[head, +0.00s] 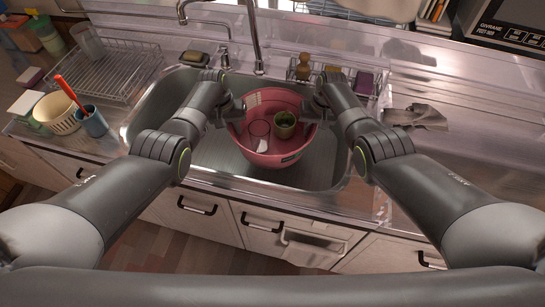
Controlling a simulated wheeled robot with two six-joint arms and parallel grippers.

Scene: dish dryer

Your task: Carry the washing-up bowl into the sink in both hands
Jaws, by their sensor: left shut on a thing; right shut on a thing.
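The pink washing-up bowl (268,157) is over the sink (213,158), within its outline. I cannot tell whether it rests on the sink floor or hangs above it. Inside the bowl are a clear glass (258,130), a green cup (285,122) and a small whitish piece at the left wall. My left gripper (234,110) is at the bowl's left rim, shut on it. My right gripper (315,108) is at the right rim, shut on it. The fingertips are partly hidden by my arms.
The tall tap (254,40) rises behind the bowl. A wire dish rack (100,68), a blue cup (91,121) and a cream basket (56,112) stand at the left. Bottles and sponges line the sink's back edge. A grey cloth (418,117) lies right, where the counter is mostly clear.

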